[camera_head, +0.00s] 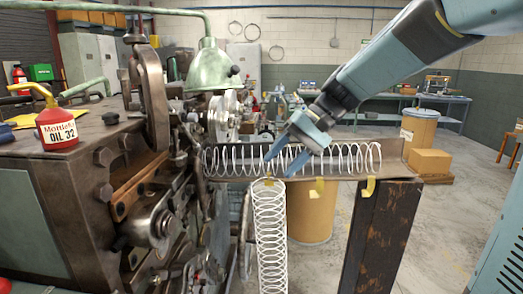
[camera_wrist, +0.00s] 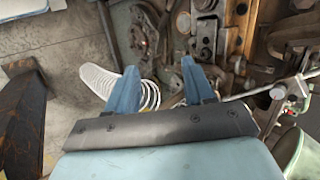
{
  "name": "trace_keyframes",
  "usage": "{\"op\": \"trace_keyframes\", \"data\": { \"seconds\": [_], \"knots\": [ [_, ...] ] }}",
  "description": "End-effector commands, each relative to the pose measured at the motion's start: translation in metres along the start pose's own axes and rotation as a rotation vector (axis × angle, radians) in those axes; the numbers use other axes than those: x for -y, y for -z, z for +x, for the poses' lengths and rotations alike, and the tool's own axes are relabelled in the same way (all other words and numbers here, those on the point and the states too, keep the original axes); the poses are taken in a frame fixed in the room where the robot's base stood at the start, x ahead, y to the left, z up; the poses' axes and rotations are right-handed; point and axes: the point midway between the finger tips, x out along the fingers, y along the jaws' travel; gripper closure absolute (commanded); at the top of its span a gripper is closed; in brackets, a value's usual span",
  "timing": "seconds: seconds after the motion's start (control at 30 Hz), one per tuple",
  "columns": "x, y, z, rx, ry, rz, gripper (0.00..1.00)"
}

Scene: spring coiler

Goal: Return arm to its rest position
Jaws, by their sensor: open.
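My gripper (camera_head: 283,158) is open, its two blue fingers pointing down and left in front of the coil lying in the trough. In the wrist view my gripper (camera_wrist: 157,82) shows its two fingers spread apart with nothing held between them. A long white spring coil (camera_head: 340,156) lies in the metal trough (camera_head: 393,150) beside the coiling machine (camera_head: 150,180). A second white spring (camera_head: 270,235) hangs upright below the trough's front edge. White coils (camera_wrist: 148,95) show partly behind the left finger in the wrist view. I cannot tell whether the fingers touch the coil.
A red oil can (camera_head: 57,126) stands on the machine's top at left. A green lamp shade (camera_head: 211,68) hangs over the machine. A dark post (camera_head: 380,235) supports the trough. A drum (camera_head: 418,130) and a cardboard box (camera_head: 430,162) stand behind at right. Floor at right is partly clear.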

Motion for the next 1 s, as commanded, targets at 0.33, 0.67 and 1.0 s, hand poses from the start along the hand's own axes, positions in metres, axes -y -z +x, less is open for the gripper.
{"op": "trace_keyframes", "data": {
  "seconds": [0.33,0.67,1.0],
  "knots": [
    [-0.065,-0.068,-0.032,-0.22,-0.328,-0.038,0.47],
    [-0.126,-0.123,-0.067,-0.443,-0.576,-0.094,0.47],
    [-0.157,-0.149,-0.084,-0.568,-0.691,-0.136,0.47]
  ]
}}
